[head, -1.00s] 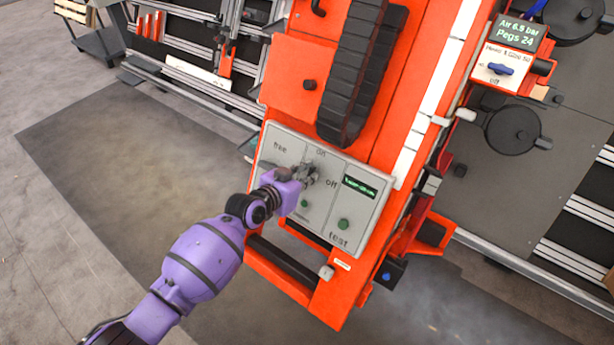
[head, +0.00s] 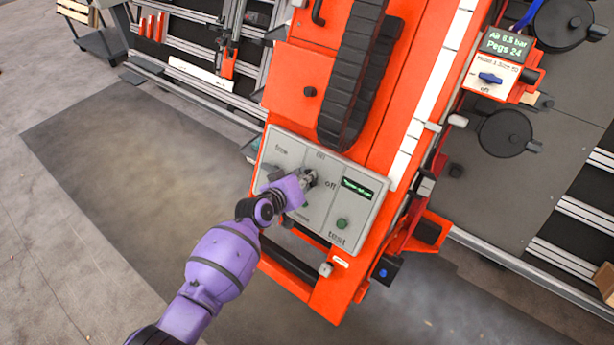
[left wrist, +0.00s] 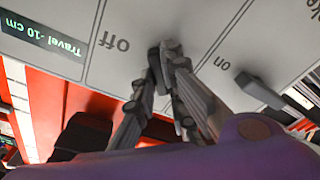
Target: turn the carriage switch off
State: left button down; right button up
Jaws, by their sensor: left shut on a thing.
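The grey control panel (head: 322,209) sits on the orange carriage (head: 425,62). It carries the labels "free", "on", "off" and "test". My left gripper (head: 309,180) is at the panel's middle section, between "on" and "off". In the left wrist view its fingers (left wrist: 166,60) are closed together at the panel face, on the carriage switch. The fingers hide most of the switch, so I cannot tell which way it points. "Off" and "on" show on either side of the fingertips. My right gripper is not in view.
The panel has a small display (head: 357,188), reading "Travel -10 cm" in the left wrist view (left wrist: 42,36), and a green button (head: 341,223). A dark lever (left wrist: 260,92) stands beside the "on" label. Another box with a blue knob (head: 491,78) is at upper right.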

pick_arm(q)
jog(key=n+p, duration=0.1)
jog(key=n, duration=0.2)
jog(key=shift+r, duration=0.15)
jog(key=n+p, duration=0.1)
jog(key=n, duration=0.2)
jog(key=shift+n+y+p, duration=0.3)
jog(key=shift+n+p, duration=0.45)
jog(key=shift+n, duration=0.75)
jog(key=shift+f+n, duration=0.2)
jog(key=shift+n, duration=0.3)
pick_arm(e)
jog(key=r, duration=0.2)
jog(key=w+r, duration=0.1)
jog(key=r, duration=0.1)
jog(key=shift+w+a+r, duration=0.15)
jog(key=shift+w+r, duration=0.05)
pick_arm(q)
jog(key=shift+f, duration=0.1)
jog(key=c, duration=1.8)
grip_release()
jog(key=shift+c, duration=0.2)
jog(key=shift+o, duration=0.2)
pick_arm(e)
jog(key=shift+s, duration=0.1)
